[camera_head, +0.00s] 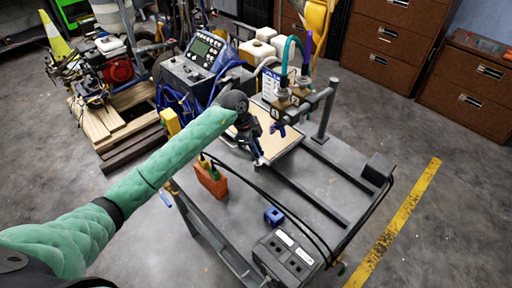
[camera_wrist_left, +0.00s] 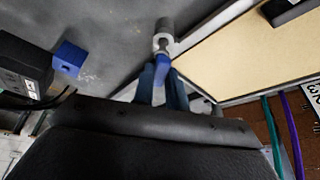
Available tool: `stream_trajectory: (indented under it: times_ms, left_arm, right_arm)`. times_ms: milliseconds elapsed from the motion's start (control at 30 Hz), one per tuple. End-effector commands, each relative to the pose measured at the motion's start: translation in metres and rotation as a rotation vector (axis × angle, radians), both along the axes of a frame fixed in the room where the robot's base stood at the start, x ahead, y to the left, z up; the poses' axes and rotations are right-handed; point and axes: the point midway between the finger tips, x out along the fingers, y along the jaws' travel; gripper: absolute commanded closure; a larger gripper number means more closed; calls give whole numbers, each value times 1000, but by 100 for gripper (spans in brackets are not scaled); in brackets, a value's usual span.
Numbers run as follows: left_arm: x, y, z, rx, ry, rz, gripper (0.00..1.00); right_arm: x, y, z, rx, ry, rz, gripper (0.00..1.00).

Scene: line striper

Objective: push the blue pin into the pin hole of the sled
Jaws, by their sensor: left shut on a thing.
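My left gripper (camera_head: 261,160) is over the grey cart, at the near edge of the tan board. In the left wrist view its two fingers (camera_wrist_left: 162,88) are shut on a blue piece, which I take to be the blue pin (camera_wrist_left: 162,58). A grey cylinder with a pale ring (camera_wrist_left: 163,32) lies directly beyond the pin; I cannot tell whether they are joined. In the head view the gripper mostly hides the pin. I cannot make out the sled's pin hole. My right gripper is not in view.
The cart top (camera_head: 240,185) carries the tan board (camera_head: 283,142), dark rails (camera_head: 312,200), a blue block (camera_head: 273,216), a dark socket box (camera_head: 288,258) and an orange holder (camera_head: 211,180). A post with a crossbar (camera_head: 324,110) and hoses stands behind the gripper.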

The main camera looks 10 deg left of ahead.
Motion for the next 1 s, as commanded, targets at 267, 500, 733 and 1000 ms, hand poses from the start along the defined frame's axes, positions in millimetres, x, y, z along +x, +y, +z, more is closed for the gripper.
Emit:
stream_trajectory:
  times_ms: [267,500,733,1000]
  left_arm:
    - [0,0,-6,0,0,0,100]
    - [0,0,-11,0,-1,0,100]
    - [0,0,-15,0,-1,0,100]
    - [0,0,-21,0,0,0,100]
  right_arm:
    - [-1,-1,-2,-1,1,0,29]
    - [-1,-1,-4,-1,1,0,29]
    - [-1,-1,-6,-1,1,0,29]
    - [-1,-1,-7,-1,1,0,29]
